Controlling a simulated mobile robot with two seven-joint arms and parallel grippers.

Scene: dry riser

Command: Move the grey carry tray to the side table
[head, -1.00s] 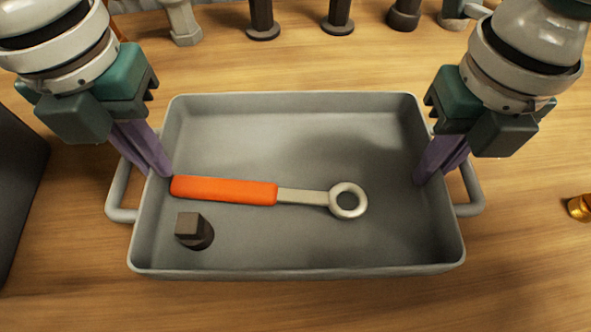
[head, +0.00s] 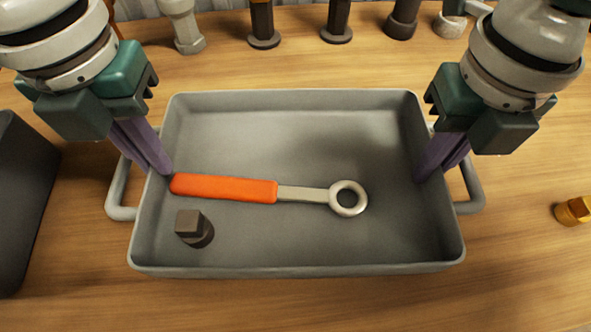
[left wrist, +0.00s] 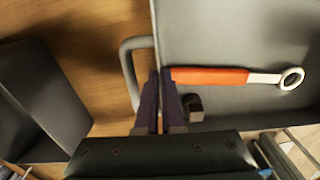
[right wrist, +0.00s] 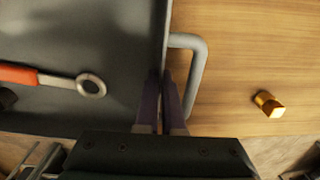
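The grey carry tray (head: 300,118) sits in the middle of the head view, with looped handles on its left and right ends. A wrench with an orange grip (head: 225,188) and a steel ring end lies in it, and a small dark square-topped piece (head: 195,228) stands near its front left corner. My left gripper (head: 155,165) is shut on the tray's left wall by the handle, as the left wrist view also shows (left wrist: 160,82). My right gripper (head: 430,170) is shut on the right wall, inside the handle; it also shows in the right wrist view (right wrist: 166,82). I cannot identify the side table.
Several posts and fittings (head: 264,25) stand in a row along the back of the wooden surface (head: 240,65). A dark box (head: 22,200) is at the left. A brass fitting (head: 572,210) lies at the right, clear of the tray.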

